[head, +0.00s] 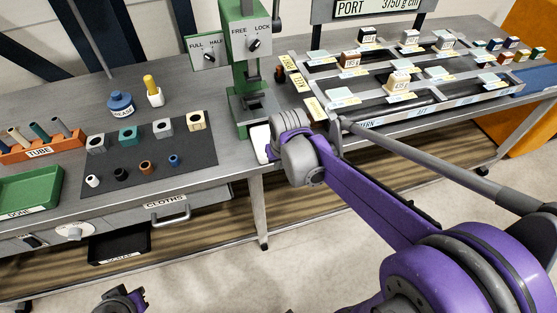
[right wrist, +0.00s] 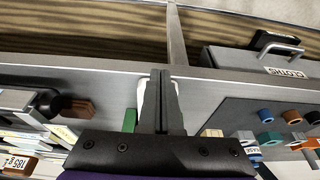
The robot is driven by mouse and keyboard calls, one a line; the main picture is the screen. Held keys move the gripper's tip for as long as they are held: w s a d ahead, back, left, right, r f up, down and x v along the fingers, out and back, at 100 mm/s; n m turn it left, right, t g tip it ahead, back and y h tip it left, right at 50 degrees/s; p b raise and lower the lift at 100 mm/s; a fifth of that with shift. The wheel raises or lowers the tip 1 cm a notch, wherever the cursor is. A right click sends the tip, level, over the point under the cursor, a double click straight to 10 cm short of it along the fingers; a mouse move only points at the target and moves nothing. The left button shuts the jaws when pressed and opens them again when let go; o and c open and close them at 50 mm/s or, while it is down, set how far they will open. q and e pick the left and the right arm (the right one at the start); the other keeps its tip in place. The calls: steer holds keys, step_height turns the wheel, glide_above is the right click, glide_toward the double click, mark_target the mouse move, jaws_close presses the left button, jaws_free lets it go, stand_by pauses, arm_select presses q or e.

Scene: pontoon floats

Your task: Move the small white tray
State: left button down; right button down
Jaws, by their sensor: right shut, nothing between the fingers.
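The small white tray (head: 261,143) lies at the front edge of the grey bench, just in front of the green press. My right wrist covers its right part. In the right wrist view a white rim of the tray (right wrist: 142,92) shows beside and behind the fingers. My right gripper (right wrist: 163,74) is shut and empty, its fingers over the tray; I cannot tell whether they touch it. In the head view its fingers are hidden behind my wrist. My left gripper (head: 122,299) shows only in part at the bottom edge; its jaws are unclear.
The green press (head: 245,60) stands right behind the tray. A dark mat (head: 190,150) with several coloured blocks and rings lies to the left. A rack (head: 375,120) with several small labelled blocks is on the right. A drawer handle (head: 170,214) juts out below the bench.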

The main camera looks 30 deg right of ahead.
mark_target(265, 140)
steer(key=w+f, duration=0.2)
steer(key=w+d+f, duration=0.1)
steer(key=w+f, duration=0.2)
steer(key=shift+w, duration=0.15)
steer(key=shift+d, duration=0.1)
steer(key=w, duration=0.3)
steer(key=w+d, duration=0.1)
steer(key=w, duration=0.1)
steer(key=w+d, duration=0.1)
steer(key=w, duration=0.2)
steer(key=shift+w+b, duration=0.3)
steer(key=shift+w, duration=0.05)
steer(key=shift+s, duration=0.1)
